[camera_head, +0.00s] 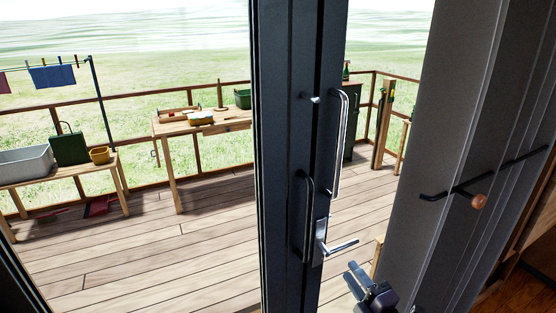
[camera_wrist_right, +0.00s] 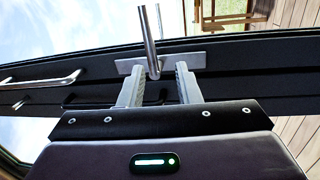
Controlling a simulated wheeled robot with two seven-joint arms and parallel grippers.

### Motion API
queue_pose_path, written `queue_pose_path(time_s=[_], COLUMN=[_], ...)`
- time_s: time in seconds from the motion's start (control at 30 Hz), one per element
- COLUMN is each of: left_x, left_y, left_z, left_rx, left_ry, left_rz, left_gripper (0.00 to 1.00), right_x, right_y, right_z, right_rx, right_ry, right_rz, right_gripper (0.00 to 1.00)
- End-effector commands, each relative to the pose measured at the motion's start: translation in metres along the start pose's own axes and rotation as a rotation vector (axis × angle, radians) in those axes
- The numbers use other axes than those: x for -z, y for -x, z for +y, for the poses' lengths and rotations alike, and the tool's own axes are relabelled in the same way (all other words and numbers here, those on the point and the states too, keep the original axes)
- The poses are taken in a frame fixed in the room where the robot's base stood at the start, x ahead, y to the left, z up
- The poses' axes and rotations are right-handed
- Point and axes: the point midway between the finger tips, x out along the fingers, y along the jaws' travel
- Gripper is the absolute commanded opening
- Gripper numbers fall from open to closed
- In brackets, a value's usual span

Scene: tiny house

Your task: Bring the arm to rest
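My right gripper (camera_head: 358,280) is low in the head view, just right of and below the silver lever handle (camera_head: 340,247) on the dark door frame (camera_head: 290,130). In the right wrist view, the gripper (camera_wrist_right: 159,78) is open, with its two grey fingers apart and nothing held between them. The lever handle (camera_wrist_right: 149,40) shows beyond the fingertips, rising from its plate. I cannot tell for sure whether a finger touches the handle or plate. My left gripper is not in view.
Long pull bars (camera_head: 340,145) stand out from the door frame. A grey panel (camera_head: 450,130) with a dark rail and wooden knob (camera_head: 478,201) is close on the right. Outside lies a wooden deck (camera_head: 160,250) with a work table (camera_head: 170,128), a bench with a tub (camera_head: 25,165), and a railing.

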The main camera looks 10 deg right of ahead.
Motion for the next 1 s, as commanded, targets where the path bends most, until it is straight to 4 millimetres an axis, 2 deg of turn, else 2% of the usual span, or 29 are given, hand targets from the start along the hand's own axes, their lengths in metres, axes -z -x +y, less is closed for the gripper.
queue_pose_path(time_s=[0.17, 0.27, 0.43, 0.6, 1.0], left_x=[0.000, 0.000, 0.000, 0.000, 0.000], left_y=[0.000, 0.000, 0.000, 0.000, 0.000], left_z=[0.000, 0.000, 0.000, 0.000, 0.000], left_rx=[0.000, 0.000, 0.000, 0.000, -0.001], left_ry=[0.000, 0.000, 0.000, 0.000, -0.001], left_rz=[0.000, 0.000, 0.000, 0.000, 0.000], left_gripper=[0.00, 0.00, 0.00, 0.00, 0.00], right_x=[0.019, 0.031, 0.053, 0.069, 0.095], right_y=[0.014, 0.033, 0.082, 0.125, 0.202], right_z=[-0.028, -0.044, -0.061, -0.063, -0.049], right_rx=[0.216, 0.364, 0.590, 0.728, 0.904], right_ry=[-0.332, -0.551, -0.869, -1.053, -1.268], right_rz=[-0.183, -0.329, -0.602, -0.818, -1.197], right_gripper=[0.30, 0.30, 0.30, 0.30, 0.30])
